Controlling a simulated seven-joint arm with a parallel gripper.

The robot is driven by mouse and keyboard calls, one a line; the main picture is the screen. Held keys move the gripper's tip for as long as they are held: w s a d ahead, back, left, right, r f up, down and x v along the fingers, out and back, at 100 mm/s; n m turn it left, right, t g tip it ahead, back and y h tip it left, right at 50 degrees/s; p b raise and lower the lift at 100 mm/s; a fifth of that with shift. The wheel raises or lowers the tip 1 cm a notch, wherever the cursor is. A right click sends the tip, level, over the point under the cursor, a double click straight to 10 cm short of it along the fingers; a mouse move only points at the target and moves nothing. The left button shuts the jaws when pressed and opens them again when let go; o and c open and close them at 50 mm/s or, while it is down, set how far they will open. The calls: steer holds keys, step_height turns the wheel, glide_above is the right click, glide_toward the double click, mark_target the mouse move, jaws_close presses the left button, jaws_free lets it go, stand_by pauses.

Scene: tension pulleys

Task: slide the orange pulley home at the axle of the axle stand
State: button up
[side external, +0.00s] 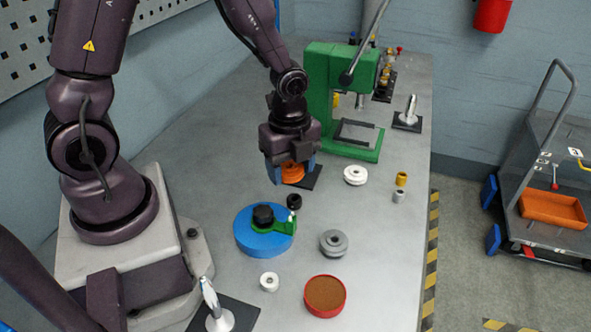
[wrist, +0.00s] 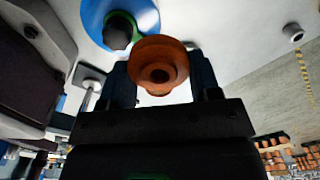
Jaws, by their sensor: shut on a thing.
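The orange pulley (side external: 292,171) is between the blue-grey fingers of my gripper (side external: 290,172), which is shut on it. In the wrist view the pulley (wrist: 158,50) shows its dark central bore, with a finger on each side. Under the gripper in the side view is a dark square base (side external: 312,180). Any axle on it is hidden by the pulley and gripper, so I cannot tell whether the pulley is around an axle. Two other stands with shiny upright posts on dark bases are in view, one at the front left (side external: 216,312) and one at the back right (side external: 409,115).
A blue disc (side external: 252,238) with a green piece and black knob stands in front of the gripper. A green press (side external: 330,85) stands close behind. A white pulley (side external: 355,175), a grey pulley (side external: 333,243) and a red-rimmed brown dish (side external: 325,296) lie to the right and front.

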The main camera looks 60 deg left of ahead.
steer(key=w+a+n, duration=0.1)
steer(key=w+a, duration=0.1)
steer(key=a, duration=0.2)
steer(key=w+a+r+n, duration=0.1)
steer(key=w+a, duration=0.2)
steer(key=a, duration=0.1)
steer(key=w+a+r+n, duration=0.1)
steer(key=w+a, duration=0.2)
steer(key=a, duration=0.1)
steer(key=shift+w, duration=0.25)
steer(key=shift+f, duration=2.55)
steer(key=shift+f, duration=0.35)
steer(key=shift+f, duration=1.35)
steer(key=shift+f, duration=0.2)
steer(key=shift+f, duration=1.3)
steer(key=shift+f, duration=0.15)
